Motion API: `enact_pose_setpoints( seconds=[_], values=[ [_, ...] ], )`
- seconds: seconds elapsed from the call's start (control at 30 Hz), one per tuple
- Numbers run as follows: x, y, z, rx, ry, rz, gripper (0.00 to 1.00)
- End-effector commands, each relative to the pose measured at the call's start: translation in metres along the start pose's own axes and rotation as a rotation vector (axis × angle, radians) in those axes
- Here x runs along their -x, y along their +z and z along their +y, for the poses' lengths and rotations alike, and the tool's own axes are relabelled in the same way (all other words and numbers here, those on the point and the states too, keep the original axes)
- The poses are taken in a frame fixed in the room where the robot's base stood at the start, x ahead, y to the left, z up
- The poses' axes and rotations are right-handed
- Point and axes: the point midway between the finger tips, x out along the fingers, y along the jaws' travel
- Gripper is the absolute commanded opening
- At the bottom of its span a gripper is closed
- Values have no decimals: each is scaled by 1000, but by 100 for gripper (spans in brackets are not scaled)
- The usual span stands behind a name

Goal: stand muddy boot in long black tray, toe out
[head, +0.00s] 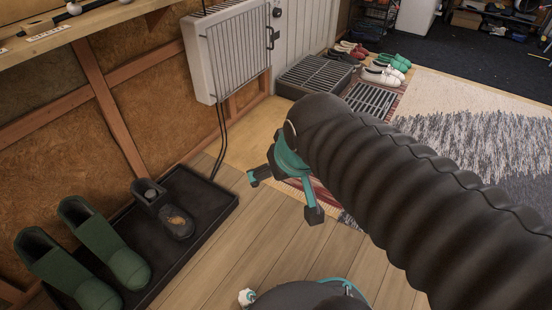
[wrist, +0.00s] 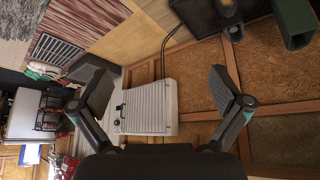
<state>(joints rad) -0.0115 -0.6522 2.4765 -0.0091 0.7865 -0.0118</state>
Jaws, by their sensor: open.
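The muddy boot (head: 172,216) is dark, with a brown patch on its foot. It stands upright in the long black tray (head: 212,200), its shaft toward the wall and its toe pointing out toward the floor. In the wrist view a dark boot (wrist: 229,12) shows at the top right, partly cut off. My gripper (head: 285,196) is open and empty, above the floor to the right of the tray and apart from the boot. Both spread fingers also show in the wrist view (wrist: 158,88).
Two green boots (head: 100,240) stand in the tray left of the muddy boot. A white heater (head: 228,52) hangs on the wall, its cable running down near the tray's far end. Shoes (head: 385,70) and grates lie by the door. Wooden floor before the tray is clear.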

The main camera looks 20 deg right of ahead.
Motion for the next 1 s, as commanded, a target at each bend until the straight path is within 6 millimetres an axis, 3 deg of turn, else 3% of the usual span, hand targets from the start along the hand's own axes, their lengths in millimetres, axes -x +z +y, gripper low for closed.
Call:
enact_pose_setpoints(
  seconds=[0.23,0.8,0.87,1.0],
  values=[
    [19,30,1,-27,0,-36,100],
    [20,32,1,-28,-1,-40,100],
    [20,32,1,-28,-1,-40,88],
    [20,32,1,-28,-1,-40,52]
  ],
)
